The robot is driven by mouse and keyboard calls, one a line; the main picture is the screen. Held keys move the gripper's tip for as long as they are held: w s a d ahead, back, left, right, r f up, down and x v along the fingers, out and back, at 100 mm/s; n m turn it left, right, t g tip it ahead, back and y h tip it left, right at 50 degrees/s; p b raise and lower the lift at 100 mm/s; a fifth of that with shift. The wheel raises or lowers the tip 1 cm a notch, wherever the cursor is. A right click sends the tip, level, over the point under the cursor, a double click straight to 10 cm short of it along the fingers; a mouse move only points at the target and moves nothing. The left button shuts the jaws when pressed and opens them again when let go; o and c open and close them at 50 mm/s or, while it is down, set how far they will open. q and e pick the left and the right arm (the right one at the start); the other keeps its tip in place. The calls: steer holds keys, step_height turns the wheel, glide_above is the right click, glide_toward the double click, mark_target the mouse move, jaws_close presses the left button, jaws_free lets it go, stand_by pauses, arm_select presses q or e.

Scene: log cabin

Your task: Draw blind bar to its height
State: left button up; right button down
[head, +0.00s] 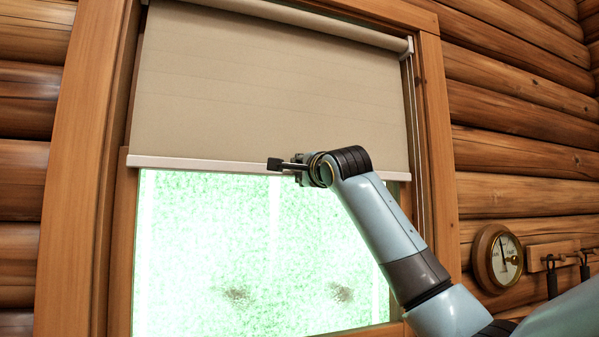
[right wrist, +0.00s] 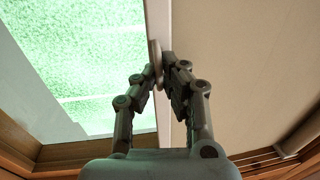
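The beige roller blind (head: 270,85) hangs over the upper part of the window. Its pale blind bar (head: 215,165) runs along the bottom edge, nearly level, around mid-window. My right gripper (head: 283,165) is at the bar, a little right of its middle. In the right wrist view the bar (right wrist: 160,18) runs up between glass and fabric, and my right gripper (right wrist: 166,66) has its fingers close together on it. The fingers hide the part of the bar between them. My left gripper is in neither view.
Bright window glass (head: 250,250) shows below the bar, inside a wooden frame (head: 75,170). A side cord (head: 414,130) hangs along the right jamb. A round gauge (head: 497,258) and a hook rail (head: 550,254) are on the log wall at right.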

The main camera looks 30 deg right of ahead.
step_height(320, 180, down, 9)
steer(key=b, duration=0.5)
steer(key=shift+b, duration=0.4)
steer(key=shift+r, duration=0.1)
steer(key=c, duration=1.5)
jaws_free()
steer(key=shift+s, duration=0.1)
steer(key=v, duration=1.2)
